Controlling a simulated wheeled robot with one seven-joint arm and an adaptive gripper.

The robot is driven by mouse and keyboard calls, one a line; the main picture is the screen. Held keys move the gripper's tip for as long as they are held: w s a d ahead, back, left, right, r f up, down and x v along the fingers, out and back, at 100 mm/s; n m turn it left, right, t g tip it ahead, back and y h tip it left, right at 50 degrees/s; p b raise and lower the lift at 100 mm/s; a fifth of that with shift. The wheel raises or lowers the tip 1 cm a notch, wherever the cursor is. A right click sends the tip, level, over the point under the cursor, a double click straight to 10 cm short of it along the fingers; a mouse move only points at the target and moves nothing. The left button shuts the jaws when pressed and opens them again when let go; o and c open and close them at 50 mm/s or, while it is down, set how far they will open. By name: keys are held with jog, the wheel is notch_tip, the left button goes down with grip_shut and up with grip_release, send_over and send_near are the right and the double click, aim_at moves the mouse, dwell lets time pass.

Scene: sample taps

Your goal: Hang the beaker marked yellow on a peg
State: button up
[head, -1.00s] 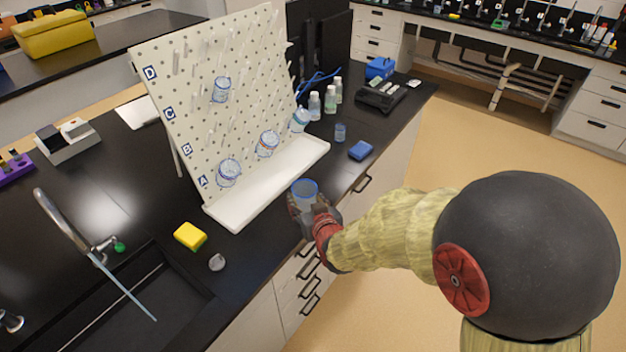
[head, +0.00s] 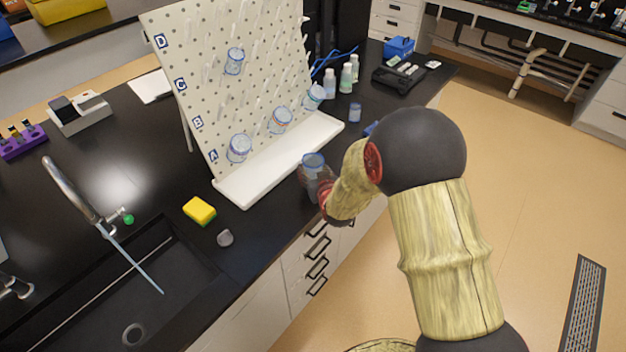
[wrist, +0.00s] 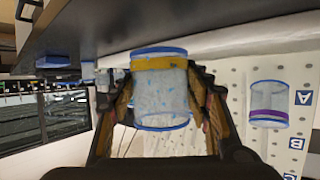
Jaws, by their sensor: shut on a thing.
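The beaker marked yellow (wrist: 160,95) is clear with blue rims and a yellow band, and sits between the fingers of my gripper (wrist: 160,110) in the wrist view. In the head view the held beaker (head: 313,160) is above the counter's front edge, just right of the drying rack's white tray (head: 285,158). My gripper (head: 318,183) is shut on it and mostly hidden by my arm. The pegboard (head: 195,60) carries rows of pegs and letters A to D. Several beakers hang on it, one with a purple band (wrist: 268,115) near letter A.
The counter left of the rack has bare room.

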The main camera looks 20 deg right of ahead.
aim_at(313, 177)
jog(key=shift+w+d+f, duration=0.1)
jog(key=shift+w+f, duration=0.45)
jog(key=shift+f, duration=0.15)
jog(key=shift+f+b, duration=0.45)
jog(key=shift+f, duration=0.95)
jog(key=shift+f, duration=0.2)
jog(key=o, duration=1)
jog(key=shift+o, duration=0.5)
